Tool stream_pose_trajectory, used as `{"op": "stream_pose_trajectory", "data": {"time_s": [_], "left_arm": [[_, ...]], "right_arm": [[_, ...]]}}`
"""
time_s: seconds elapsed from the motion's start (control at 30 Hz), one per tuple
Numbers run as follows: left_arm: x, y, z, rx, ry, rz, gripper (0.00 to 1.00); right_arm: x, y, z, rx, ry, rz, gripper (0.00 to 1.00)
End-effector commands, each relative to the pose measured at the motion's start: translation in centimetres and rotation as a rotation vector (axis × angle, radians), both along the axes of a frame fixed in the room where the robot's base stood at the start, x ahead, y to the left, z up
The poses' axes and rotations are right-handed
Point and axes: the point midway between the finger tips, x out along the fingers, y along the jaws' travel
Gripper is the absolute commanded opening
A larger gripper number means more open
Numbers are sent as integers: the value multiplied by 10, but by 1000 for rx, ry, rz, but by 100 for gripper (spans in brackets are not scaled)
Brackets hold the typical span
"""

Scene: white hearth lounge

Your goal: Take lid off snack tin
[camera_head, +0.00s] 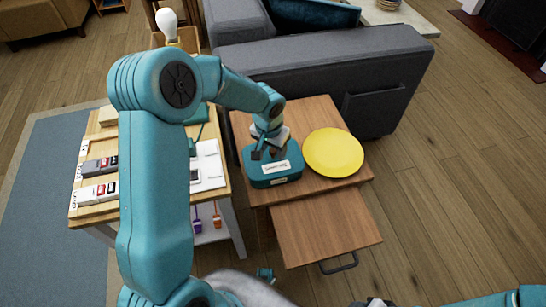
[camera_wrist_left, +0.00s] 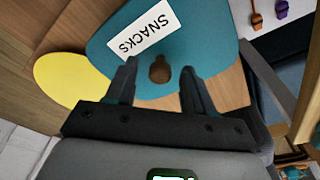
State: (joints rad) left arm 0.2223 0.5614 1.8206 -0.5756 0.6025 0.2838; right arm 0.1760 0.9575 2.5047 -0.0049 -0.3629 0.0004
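The snack tin (camera_head: 272,178) is a teal box with a white label, near the left front of the small wooden table. Its lid (camera_wrist_left: 195,30) fills the upper middle of the left wrist view, with a "SNACKS" label and a brown knob (camera_wrist_left: 159,70). My left gripper (camera_head: 266,150) is over the tin, reaching down. In the left wrist view my left gripper (camera_wrist_left: 159,68) is open, its two fingers on either side of the knob with gaps. The lid appears to be on the tin. My right arm shows at the bottom right of the head view; its fingers cannot be made out.
A yellow plate (camera_head: 333,152) lies right of the tin. The table's drawer (camera_head: 325,228) is pulled out at the front. A light wood bench (camera_head: 95,208) with several small items stands to the left. A grey sofa (camera_head: 330,70) stands behind.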

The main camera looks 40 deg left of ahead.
Motion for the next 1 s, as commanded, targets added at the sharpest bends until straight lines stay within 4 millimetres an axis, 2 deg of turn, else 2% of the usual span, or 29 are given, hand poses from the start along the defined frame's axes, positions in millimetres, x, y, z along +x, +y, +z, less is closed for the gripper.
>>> {"op": "stream_pose_trajectory", "data": {"time_s": [0.03, 0.13, 0.17, 0.47, 0.63, 0.77, 1.0], "left_arm": [[0, 0, 0, 0, 0, 0, 36], [0, 0, 0, 0, 0, 0, 3], [0, 0, 0, 0, 0, 0, 0], [0, 0, 2, 0, -1, 0, 0], [1, 0, 16, 1, -3, -1, 0], [1, 0, 43, 2, -6, -1, 0], [1, 0, 119, 1, -7, -1, 0]], "right_arm": [[0, 0, 0, 0, 0, 0, 43], [0, 0, 0, 0, 0, 0, 43], [0, 0, 0, 0, 0, 0, 43], [0, 0, 1, 0, 0, 0, 43], [0, 0, 4, 0, 0, 0, 43], [0, 0, 11, 0, 0, 0, 43], [0, 0, 27, 0, 0, 0, 43]]}}
